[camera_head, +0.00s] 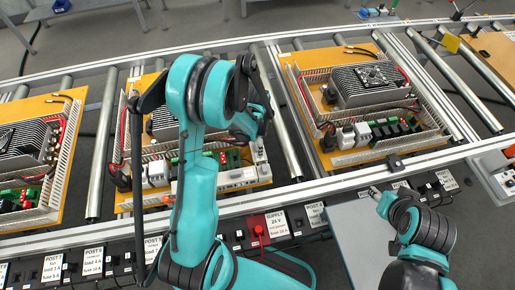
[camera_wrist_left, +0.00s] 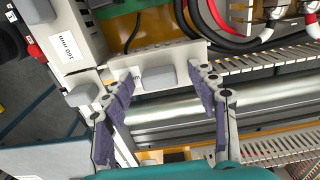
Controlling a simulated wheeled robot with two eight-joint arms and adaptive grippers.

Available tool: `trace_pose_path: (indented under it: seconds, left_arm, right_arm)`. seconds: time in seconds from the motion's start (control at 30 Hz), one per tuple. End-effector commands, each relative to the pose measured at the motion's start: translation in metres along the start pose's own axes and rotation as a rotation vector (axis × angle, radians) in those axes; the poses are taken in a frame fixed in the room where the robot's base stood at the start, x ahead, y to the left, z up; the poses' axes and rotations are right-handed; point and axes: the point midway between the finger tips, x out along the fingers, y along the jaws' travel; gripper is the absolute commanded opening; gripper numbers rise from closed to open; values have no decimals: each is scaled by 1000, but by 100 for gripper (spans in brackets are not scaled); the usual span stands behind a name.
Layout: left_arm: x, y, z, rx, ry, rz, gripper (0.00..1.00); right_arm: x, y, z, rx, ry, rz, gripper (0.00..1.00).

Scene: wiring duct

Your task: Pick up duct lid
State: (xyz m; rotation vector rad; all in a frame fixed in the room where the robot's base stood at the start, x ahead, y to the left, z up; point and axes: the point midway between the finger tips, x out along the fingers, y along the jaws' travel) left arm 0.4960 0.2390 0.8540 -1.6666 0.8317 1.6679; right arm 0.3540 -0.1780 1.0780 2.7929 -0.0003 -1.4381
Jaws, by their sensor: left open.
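A plain white strip (camera_head: 222,182), which looks like the duct lid, lies along the front of the middle mounting panel. My left gripper (camera_head: 256,142) hangs over the right part of that panel, its fingers partly hidden by the arm. In the left wrist view my left gripper (camera_wrist_left: 160,112) is open and empty. A white strip (camera_wrist_left: 150,58) and a grey block (camera_wrist_left: 158,78) show between and beyond its fingers; I cannot tell if this strip is the lid or whether a finger touches it. My right gripper (camera_head: 376,192) is at the conveyor's front right; its jaw state is unclear.
The panel (camera_head: 125,193) sits on a roller conveyor between two similar panels. Slotted ducts (camera_head: 300,92), a finned power unit (camera_head: 365,85) and cables stand up from the panels. Labelled posts (camera_head: 280,224) line the front rail. A grey plate (camera_head: 345,225) lies near my right arm.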

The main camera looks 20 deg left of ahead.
Motion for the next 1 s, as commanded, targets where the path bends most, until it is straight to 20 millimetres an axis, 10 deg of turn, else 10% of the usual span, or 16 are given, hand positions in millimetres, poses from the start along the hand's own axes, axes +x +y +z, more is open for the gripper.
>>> trace_pose_path:
  seconds: [0.13, 0.3, 0.73, 1.0]
  left_arm:
    - [-1, 0, 0, 0, 0, 0, 56]
    - [-1, 0, 0, 0, 0, 0, 12]
    - [-6, 0, 0, 0, 0, 0, 12]
    - [-48, 0, 0, 0, 0, 0, 12]
  right_arm:
    - [-1, 0, -1, 0, 0, 0, 40]
    - [-1, 0, -1, 0, 0, 0, 40]
    - [-2, 0, -2, 0, 0, 0, 40]
    - [-14, 0, -10, 0, 0, 0, 40]
